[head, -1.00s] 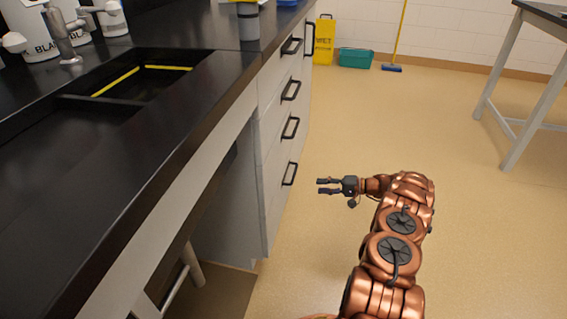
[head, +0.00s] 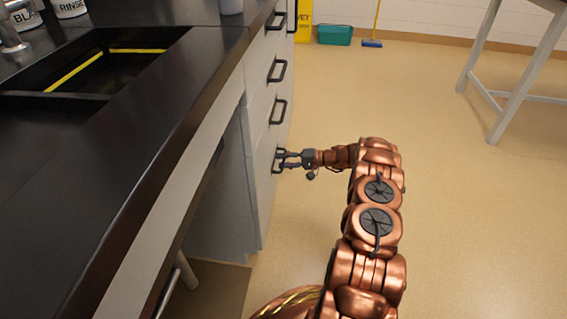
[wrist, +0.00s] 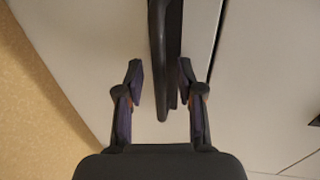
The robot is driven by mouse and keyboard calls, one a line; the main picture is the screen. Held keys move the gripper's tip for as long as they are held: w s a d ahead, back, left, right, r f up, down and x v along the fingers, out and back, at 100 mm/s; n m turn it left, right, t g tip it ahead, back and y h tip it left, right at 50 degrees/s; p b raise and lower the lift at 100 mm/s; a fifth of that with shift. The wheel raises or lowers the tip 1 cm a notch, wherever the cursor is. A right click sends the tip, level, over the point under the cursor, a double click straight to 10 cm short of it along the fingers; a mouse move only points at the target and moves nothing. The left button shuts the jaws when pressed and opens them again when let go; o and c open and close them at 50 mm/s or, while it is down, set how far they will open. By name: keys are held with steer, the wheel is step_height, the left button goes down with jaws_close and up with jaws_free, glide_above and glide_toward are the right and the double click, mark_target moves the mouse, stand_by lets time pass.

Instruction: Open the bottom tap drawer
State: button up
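The bottom drawer (head: 264,190) is the lowest of a stack of grey-white drawers under the black counter, and its front looks flush with the cabinet. Its dark bar handle (head: 276,161) is partly covered by my gripper (head: 284,159) in the head view. In the wrist view the handle (wrist: 166,45) runs down between the two fingertips of my gripper (wrist: 161,82). The fingers are open, one on each side of the handle, with a gap showing on both sides. The handle sits closer to the right finger.
Upper drawers with similar handles (head: 278,111) rise above. The black counter (head: 130,120) with a sink fills the left. Open tan floor (head: 450,220) lies right of the drawers. A green bin (head: 334,35) and a table with pale legs (head: 520,75) stand farther off.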

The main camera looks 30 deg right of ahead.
steer(key=shift+c, duration=0.4)
jaws_close()
stand_by(0.4)
